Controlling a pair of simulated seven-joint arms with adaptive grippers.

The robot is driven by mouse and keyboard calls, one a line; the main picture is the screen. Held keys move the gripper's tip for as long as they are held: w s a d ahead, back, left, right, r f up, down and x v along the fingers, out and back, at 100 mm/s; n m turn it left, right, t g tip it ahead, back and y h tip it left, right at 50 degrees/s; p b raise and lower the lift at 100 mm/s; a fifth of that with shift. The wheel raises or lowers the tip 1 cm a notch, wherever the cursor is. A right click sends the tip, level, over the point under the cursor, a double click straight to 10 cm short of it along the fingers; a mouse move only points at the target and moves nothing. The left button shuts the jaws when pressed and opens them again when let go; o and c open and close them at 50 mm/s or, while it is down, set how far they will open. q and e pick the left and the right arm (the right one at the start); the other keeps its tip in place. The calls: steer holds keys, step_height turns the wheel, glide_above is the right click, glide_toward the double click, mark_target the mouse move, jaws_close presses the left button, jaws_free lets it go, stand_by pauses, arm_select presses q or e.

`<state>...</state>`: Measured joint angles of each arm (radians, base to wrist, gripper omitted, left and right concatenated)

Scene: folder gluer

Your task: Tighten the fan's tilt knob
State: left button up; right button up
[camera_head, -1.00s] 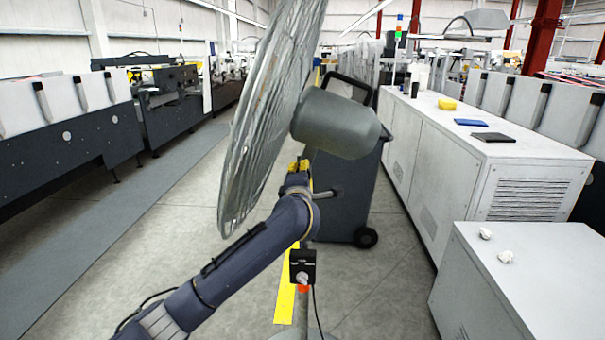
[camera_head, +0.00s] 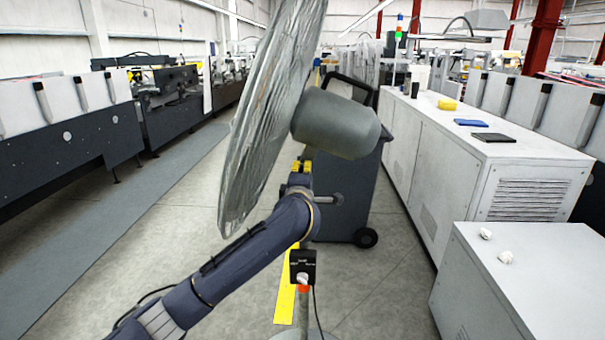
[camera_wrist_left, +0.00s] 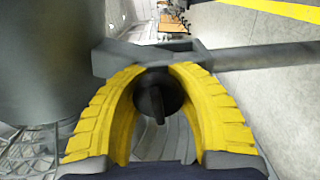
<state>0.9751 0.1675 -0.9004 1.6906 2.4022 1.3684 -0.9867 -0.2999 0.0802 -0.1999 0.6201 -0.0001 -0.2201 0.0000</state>
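The pedestal fan fills the middle of the head view, with its wire cage (camera_head: 268,110) tilted and its grey motor housing (camera_head: 338,123) to the right. My left gripper (camera_head: 301,165) is at the bracket under the housing; only bits of its yellow fingers show there. In the left wrist view, the yellow fingers (camera_wrist_left: 162,72) stand on either side of the dark tilt knob (camera_wrist_left: 156,100). The knob's narrow wing points downward between them, with visible gaps on both sides, so the gripper looks open. Contact at the round base is unclear. My right gripper is not in view.
A control box (camera_head: 302,267) with a cable hangs on the fan's pole. A dark wheeled cart (camera_head: 345,205) stands behind the fan. White cabinets (camera_head: 480,180) stand at the right; the floor at left is clear.

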arm_select(q)
steer(key=o, duration=1)
steer(key=shift+s+r, duration=0.1)
steer(key=s, duration=1.2)
steer(key=shift+a, duration=0.35)
